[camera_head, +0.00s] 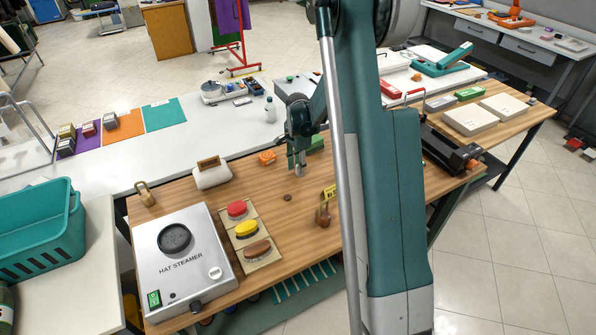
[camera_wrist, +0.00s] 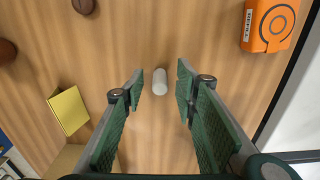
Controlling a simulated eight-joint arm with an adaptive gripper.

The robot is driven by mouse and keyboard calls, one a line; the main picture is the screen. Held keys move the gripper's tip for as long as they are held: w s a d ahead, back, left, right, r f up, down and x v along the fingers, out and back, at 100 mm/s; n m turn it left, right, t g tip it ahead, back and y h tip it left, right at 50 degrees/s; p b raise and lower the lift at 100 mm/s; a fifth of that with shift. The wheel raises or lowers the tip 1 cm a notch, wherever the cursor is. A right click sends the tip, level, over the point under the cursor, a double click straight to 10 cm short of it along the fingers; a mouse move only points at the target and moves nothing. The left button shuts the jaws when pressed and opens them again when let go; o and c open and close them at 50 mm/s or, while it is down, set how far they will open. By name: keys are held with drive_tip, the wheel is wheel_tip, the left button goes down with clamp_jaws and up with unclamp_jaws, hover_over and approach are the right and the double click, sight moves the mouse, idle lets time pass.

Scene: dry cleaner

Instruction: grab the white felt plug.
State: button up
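The white felt plug (camera_wrist: 159,81) is a small pale cylinder on the wooden table top, near the middle of the wrist view. My gripper (camera_wrist: 160,90) is open, with one green-padded finger on each side of the plug. There is a visible gap between the plug and each finger, and nothing is held. In the head view my gripper (camera_head: 297,165) points down over the wooden table. I cannot make out the plug apart from the fingers there.
An orange box (camera_wrist: 268,25) lies right of the plug and a yellow card (camera_wrist: 68,110) lies left. Bare wood surrounds the plug.

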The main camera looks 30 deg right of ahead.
drive_tip(key=c, duration=0.8)
drive_tip(key=shift+o, duration=0.2)
drive_tip(key=shift+r, duration=0.1)
drive_tip(key=shift+r+p, duration=0.55)
drive_tip(key=shift+r, duration=4.35)
